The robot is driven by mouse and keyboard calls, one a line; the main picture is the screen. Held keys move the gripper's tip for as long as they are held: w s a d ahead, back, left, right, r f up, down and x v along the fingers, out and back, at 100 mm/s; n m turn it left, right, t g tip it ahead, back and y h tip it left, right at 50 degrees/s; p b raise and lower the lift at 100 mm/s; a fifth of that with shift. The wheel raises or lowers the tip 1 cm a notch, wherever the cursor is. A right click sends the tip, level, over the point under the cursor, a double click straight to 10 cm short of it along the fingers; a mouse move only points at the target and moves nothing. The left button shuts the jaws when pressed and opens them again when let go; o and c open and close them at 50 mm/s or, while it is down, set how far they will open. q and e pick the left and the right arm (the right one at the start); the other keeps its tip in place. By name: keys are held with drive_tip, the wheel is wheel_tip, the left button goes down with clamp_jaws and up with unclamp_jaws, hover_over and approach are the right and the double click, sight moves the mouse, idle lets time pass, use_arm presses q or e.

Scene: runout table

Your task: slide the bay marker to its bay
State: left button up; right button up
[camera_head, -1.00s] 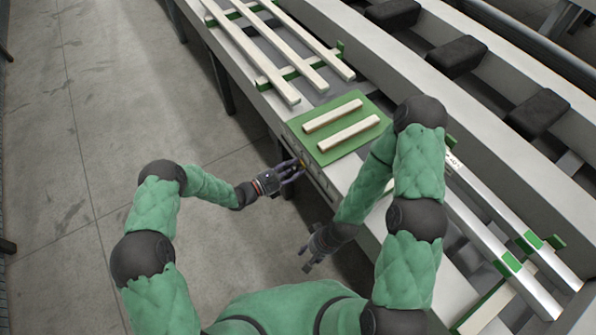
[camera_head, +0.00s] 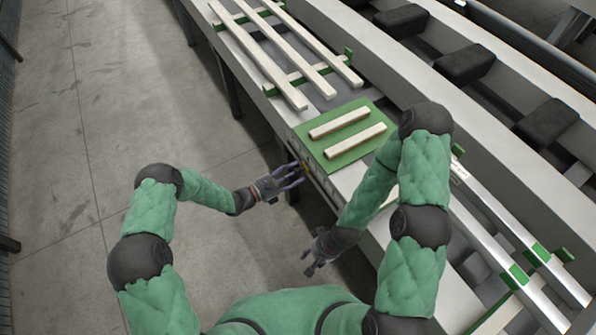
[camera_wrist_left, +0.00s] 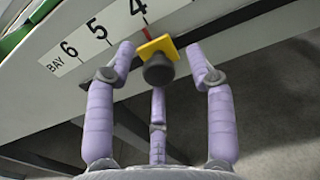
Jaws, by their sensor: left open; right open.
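The bay marker (camera_wrist_left: 157,47) is a yellow plate with a dark round knob on the table's front edge. A short red line at its upper edge lies just below the 4 on the white bay scale (camera_wrist_left: 95,30), which reads BAY 6, 5, 4 in the left wrist view. The marker is a small yellow spot (camera_head: 304,166) in the head view. My left gripper (camera_head: 299,177) is open, its fingers spread around the knob without visibly closing on it; they show in the left wrist view (camera_wrist_left: 163,62). My right gripper (camera_head: 312,268) is open and empty, low beside the table.
A green board (camera_head: 356,153) with two pale wood bars lies on the table above the marker. Long pale slats (camera_head: 262,55) lie on green supports farther back. Open floor (camera_head: 80,120) lies to the left.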

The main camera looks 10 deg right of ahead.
use_arm(q)
drive_tip(key=v, duration=0.9)
drive_tip(key=shift+a, duration=0.4)
drive_tip(key=shift+s, duration=0.25)
drive_tip(key=s+d+f+m+g+y, duration=0.1)
drive_tip(key=s+f+m+g+y, duration=0.1)
drive_tip(key=s+f+m+g, duration=0.45)
drive_tip(key=s+f+m+g+y, duration=0.1)
drive_tip(key=s+g+y, duration=0.2)
drive_tip(key=s, duration=0.7)
drive_tip(key=s+a+m+t+y+p, duration=0.1)
drive_tip(key=s+a+m+t+y, duration=0.2)
drive_tip(key=s+a+m+y, duration=0.3)
drive_tip(key=shift+s+a+f+m+y, duration=0.25)
drive_tip(key=shift+a+m+y, duration=0.9)
drive_tip(key=shift+m, duration=2.1)
